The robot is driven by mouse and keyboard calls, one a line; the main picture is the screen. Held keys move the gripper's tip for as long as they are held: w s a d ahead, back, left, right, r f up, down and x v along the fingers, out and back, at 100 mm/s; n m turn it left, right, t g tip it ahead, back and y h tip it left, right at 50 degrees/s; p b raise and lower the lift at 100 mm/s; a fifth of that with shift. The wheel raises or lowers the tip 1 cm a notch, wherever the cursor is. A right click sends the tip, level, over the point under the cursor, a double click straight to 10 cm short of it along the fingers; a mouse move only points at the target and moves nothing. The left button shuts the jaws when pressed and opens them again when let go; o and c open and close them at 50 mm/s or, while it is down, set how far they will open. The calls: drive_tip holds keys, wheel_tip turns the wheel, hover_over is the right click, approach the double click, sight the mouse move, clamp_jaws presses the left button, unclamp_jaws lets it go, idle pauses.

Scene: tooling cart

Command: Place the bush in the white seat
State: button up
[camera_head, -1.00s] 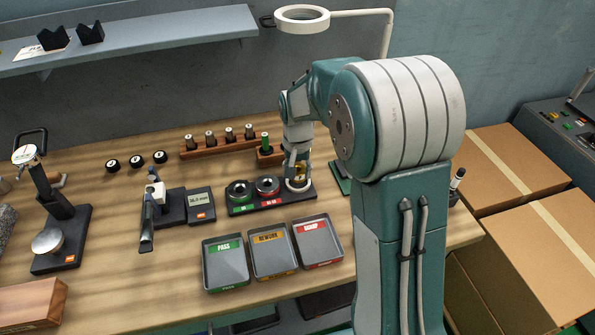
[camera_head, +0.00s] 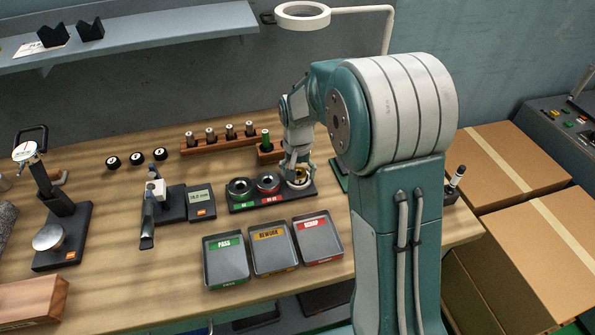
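The white seat (camera_head: 300,185) is the pale ring at the right end of a black base (camera_head: 244,207), which also bears a green-marked seat (camera_head: 240,188) and a red-marked seat (camera_head: 268,182). A small brass-coloured piece, probably the bush (camera_head: 301,175), shows at the white seat, just under my gripper (camera_head: 297,168). It looks to be in or right above the seat; I cannot tell how deep it sits. The fingers are small and partly merged with it in this view, so I cannot tell whether they grip it.
Three trays stand in front: pass (camera_head: 225,263), rework (camera_head: 272,252) and scrap (camera_head: 318,241). A wooden rack (camera_head: 220,143) with several plugs and a small block (camera_head: 267,155) with a green-topped gauge are behind. A digital readout (camera_head: 201,203) is to the left.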

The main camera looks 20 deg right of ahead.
idle(0.3)
wheel_tip(320, 180, up, 13)
drive_tip(key=s+r+n+t, duration=0.2)
drive_tip(key=s+r, duration=0.4)
drive_tip(key=s, duration=0.5)
drive_tip(key=s+f+n+t, duration=0.1)
drive_tip(key=s+n+t, duration=0.1)
drive_tip(key=s, duration=1.1)
drive_tip(key=shift+s+f+t, duration=0.15)
drive_tip(key=shift+s+t, duration=0.25)
drive_tip(key=shift+t, duration=0.4)
